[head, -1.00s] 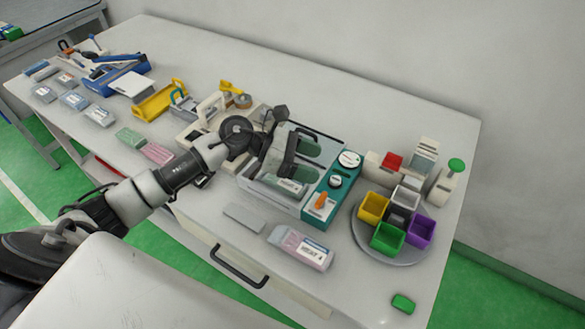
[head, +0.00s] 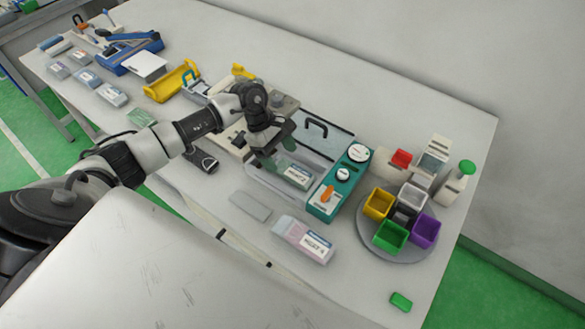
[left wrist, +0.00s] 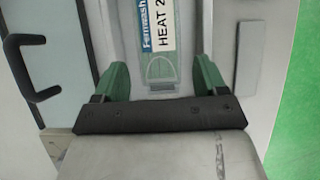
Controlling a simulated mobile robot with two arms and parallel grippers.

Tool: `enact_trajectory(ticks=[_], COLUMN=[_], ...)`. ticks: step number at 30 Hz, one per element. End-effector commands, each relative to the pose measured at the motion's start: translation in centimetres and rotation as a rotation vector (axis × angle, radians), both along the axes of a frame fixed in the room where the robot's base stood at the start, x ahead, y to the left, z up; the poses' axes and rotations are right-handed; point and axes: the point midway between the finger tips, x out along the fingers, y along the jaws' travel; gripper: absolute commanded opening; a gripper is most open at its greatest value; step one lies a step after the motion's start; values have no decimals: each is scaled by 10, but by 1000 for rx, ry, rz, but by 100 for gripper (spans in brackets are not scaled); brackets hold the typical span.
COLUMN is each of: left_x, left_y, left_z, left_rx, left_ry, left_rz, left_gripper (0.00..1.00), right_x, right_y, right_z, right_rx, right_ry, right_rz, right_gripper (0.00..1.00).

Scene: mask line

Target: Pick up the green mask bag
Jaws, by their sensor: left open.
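A bag with a pale green tint and a white label reading HEAT 2, the green mask bag (head: 297,174), lies in the clear tray of the teal-sided machine. It also shows in the left wrist view (left wrist: 159,66), lengthwise between my fingers. My left gripper (head: 273,148) is over the tray, at the left end of the bag. In the left wrist view its green fingertips (left wrist: 159,78) are open on either side of the bag's near end, and I cannot tell whether they touch it. Its arm and fingers hide part of the tray in the head view. My right gripper is not in view.
The teal control panel (head: 342,180) stands right of the tray, and a lid with a black handle (head: 318,128) is behind. A pink bag (head: 303,240) and a grey plate (head: 250,206) lie in front. A round tray of coloured bins (head: 398,252) is at right.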

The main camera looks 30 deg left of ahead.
Motion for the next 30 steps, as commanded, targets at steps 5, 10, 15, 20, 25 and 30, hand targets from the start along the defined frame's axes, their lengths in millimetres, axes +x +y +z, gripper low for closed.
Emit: enact_trajectory(ticks=[5,10,15,20,25,30], left_x=[-1,-1,-1,-1,-1,-1], left_y=[-15,-19,-19,-19,-19,-19], left_z=[-22,-34,-35,-35,-34,-34], left_rx=[-5,-2,-1,-2,-2,-2], left_ry=[4,1,0,0,0,0], left_rz=[-1,0,0,0,0,0], left_gripper=[72,72,72,52,36,36], right_x=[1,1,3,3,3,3], right_y=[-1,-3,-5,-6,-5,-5], right_z=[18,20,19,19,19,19], right_rx=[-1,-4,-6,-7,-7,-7], right_ry=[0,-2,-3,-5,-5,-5], right_rz=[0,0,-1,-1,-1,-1], right_gripper=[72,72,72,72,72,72])
